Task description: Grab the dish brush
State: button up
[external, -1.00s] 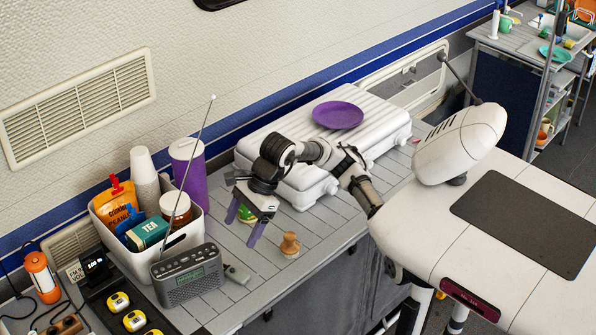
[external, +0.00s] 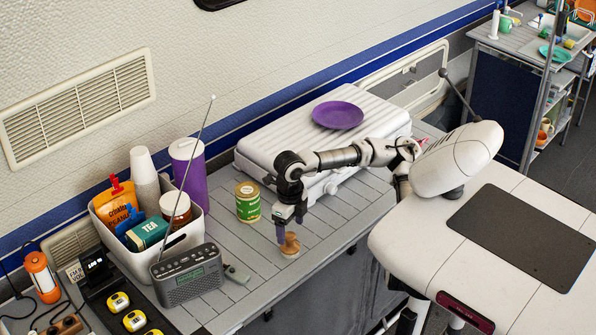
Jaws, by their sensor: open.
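A small wooden dish brush (external: 290,246) with a rounded knob stands on the grey slatted counter (external: 262,282), near its front edge. My gripper (external: 289,229) points down right at the top of the brush, with its purple fingers around or just beside the knob. It is open. The fingers partly hide the knob, and I cannot tell whether they touch it.
A green can (external: 248,203) stands left of my gripper. Behind it is a white ridged case (external: 270,140) with a purple plate (external: 338,115) on top. A grey radio (external: 187,277) and a white bin (external: 190,232) stand at left. The counter left of the brush is clear.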

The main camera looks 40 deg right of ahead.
aim_at(290, 235)
jog(key=shift+a+f+p, duration=0.1)
jog(key=shift+f+p, duration=0.3)
jog(key=shift+f, duration=2.75)
jog(key=shift+c, duration=0.4)
jog(key=c, duration=1)
